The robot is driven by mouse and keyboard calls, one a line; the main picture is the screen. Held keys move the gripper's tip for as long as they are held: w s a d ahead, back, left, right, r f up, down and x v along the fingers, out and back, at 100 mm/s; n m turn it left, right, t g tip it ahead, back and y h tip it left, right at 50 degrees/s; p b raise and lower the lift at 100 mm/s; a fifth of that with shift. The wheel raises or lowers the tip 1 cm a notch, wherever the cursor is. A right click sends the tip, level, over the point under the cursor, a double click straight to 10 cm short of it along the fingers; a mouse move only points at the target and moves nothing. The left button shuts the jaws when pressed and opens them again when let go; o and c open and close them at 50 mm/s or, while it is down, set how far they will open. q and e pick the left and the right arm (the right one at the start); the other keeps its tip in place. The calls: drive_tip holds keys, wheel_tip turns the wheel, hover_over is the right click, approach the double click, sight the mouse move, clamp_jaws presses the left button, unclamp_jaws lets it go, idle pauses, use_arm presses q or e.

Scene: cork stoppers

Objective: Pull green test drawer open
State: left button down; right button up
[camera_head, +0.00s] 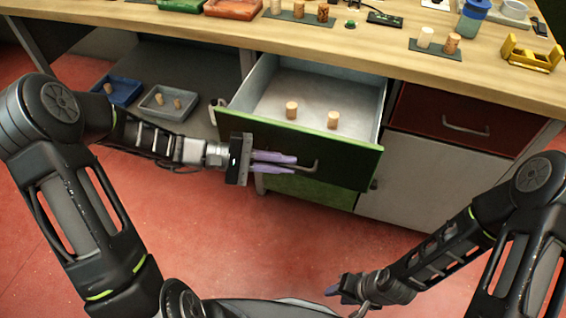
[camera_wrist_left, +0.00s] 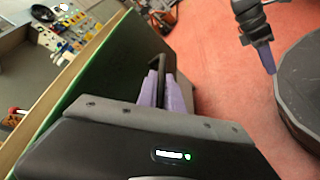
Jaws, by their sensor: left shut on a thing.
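The green drawer (camera_head: 345,165) stands pulled out from under the workbench, and its pale inside shows. Two cork stoppers stand upright in it, one at the left (camera_head: 291,110) and one at the right (camera_head: 333,119). My left gripper (camera_head: 297,164) is at the drawer front, its purple fingers shut on the dark bar handle (camera_head: 313,167). In the left wrist view the fingers (camera_wrist_left: 163,80) close around the handle, beside the green-edged front (camera_wrist_left: 100,60). My right gripper (camera_head: 342,288) hangs low over the floor, away from the drawer; its finger gap is not clear.
A closed dark red drawer (camera_head: 445,122) is to the right. The bench top (camera_head: 385,55) holds corks on dark mats, a blue-lidded jar (camera_head: 472,17) and a yellow holder (camera_head: 530,55). A blue tray (camera_head: 122,92) and a grey tray (camera_head: 145,108) sit on a low shelf. The red floor in front is clear.

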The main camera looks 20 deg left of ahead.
use_arm(q)
drive_tip(key=c, duration=1.8)
unclamp_jaws()
drive_tip(key=shift+o, duration=0.2)
drive_tip(key=shift+a, duration=0.1)
drive_tip(key=v, duration=0.7)
drive_tip(key=shift+a, duration=0.35)
